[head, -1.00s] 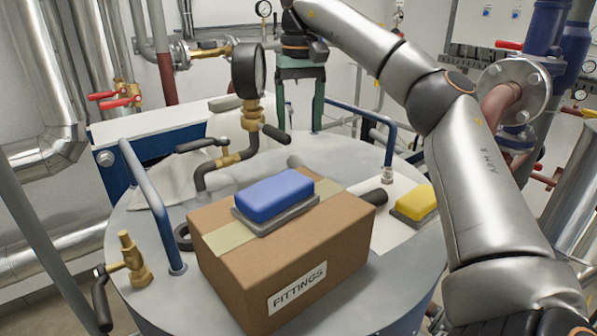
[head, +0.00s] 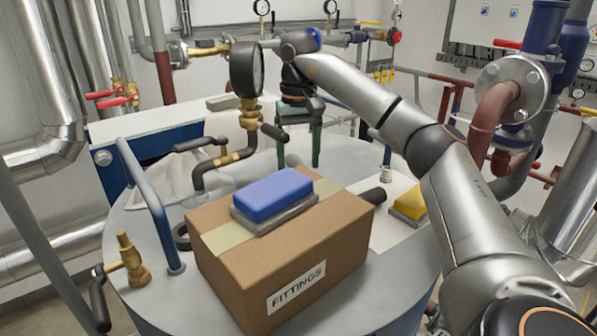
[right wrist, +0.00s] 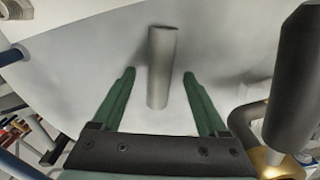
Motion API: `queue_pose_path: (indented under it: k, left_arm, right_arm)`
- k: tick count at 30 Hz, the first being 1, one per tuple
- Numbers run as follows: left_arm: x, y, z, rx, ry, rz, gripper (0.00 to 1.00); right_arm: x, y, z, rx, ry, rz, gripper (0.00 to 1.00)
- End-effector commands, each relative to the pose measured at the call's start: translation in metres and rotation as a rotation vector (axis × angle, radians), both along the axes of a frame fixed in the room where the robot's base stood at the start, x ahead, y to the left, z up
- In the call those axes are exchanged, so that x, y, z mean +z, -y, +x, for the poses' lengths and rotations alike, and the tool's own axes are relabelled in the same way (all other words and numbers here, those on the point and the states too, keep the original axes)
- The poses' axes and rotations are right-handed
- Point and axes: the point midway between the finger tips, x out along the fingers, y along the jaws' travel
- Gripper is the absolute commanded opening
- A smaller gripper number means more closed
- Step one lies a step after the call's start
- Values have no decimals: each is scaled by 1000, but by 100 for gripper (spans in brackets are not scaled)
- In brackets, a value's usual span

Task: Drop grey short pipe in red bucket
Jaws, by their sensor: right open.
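The grey short pipe (right wrist: 161,65) lies on a pale grey surface in the right wrist view, between my fingertips in the picture. In the head view a bit of grey pipe (head: 293,161) shows behind the box, mostly hidden by it. My right gripper (head: 299,165) has green fingers that point down just behind the box. It is open and empty; its fingers also show in the right wrist view (right wrist: 159,75), one on each side of the pipe, apart from it. No red bucket is in view. My left gripper is not in view.
A cardboard box (head: 235,275) marked FITTINGS stands on the round grey tank top (head: 135,225), with a blue sponge (head: 275,194) on it. A pressure gauge (head: 246,70) and valve stand left of my gripper. A yellow sponge (head: 410,203) and blue rails (head: 147,205) are nearby.

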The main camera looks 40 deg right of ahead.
Motion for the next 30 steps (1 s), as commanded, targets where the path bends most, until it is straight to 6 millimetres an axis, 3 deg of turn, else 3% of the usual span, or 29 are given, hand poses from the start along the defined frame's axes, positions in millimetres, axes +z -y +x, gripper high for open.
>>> queue_pose_path:
  k: [4,12,30]
  left_arm:
    - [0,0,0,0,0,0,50]
    - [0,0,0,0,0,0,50]
    - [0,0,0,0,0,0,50]
  right_arm:
    - [-14,0,-1,0,-3,-1,76]
    - [-15,0,0,0,-2,0,74]
    - [-15,0,0,0,-1,0,6]
